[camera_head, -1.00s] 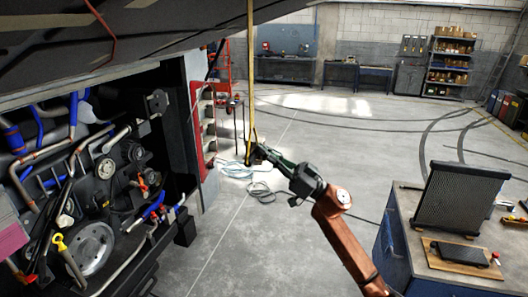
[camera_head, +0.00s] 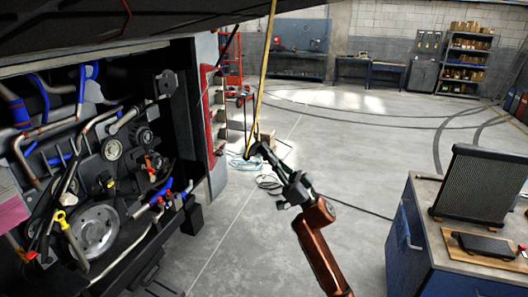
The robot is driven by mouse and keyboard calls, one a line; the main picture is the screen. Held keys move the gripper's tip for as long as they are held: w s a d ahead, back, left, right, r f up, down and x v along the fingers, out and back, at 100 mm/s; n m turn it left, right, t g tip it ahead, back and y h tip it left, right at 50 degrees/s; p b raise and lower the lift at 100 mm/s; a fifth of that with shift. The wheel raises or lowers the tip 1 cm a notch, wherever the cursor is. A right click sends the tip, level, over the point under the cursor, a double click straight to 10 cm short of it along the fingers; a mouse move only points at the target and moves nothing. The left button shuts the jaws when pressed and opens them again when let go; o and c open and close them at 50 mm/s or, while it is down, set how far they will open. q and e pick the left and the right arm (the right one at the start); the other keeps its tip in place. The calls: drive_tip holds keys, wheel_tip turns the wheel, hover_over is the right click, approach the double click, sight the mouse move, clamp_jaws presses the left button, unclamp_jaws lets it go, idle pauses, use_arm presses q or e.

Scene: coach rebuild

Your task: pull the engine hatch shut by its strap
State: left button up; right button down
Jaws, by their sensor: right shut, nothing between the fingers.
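The engine hatch (camera_head: 150,38) is raised, a dark panel across the top left above the open engine bay (camera_head: 95,165). Its yellow strap (camera_head: 265,70) hangs from above the frame, leaning slightly, down to my right gripper (camera_head: 257,151). My right gripper is shut with nothing between its fingers. Its fingertips overlap the strap's lower end in the picture; I cannot tell whether they touch. My right arm reaches up from the bottom centre. The hatch's far edge and the strap's top are outside the view. My left gripper is not in view.
A blue workbench (camera_head: 425,245) with a black radiator (camera_head: 483,185) stands at the right. A hose coil (camera_head: 268,182) lies on the floor behind my gripper.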

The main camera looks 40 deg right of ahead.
drive_tip(key=shift+r, duration=0.1)
wheel_tip(320, 180, up, 4)
drive_tip(key=s+p, duration=0.1)
drive_tip(key=p, duration=0.3)
drive_tip(key=d+r+b+v, duration=0.1)
drive_tip(key=b+v, duration=0.1)
drive_tip(key=v, duration=0.8)
drive_tip(key=shift+s+d, duration=0.3)
drive_tip(key=shift+s, duration=0.2)
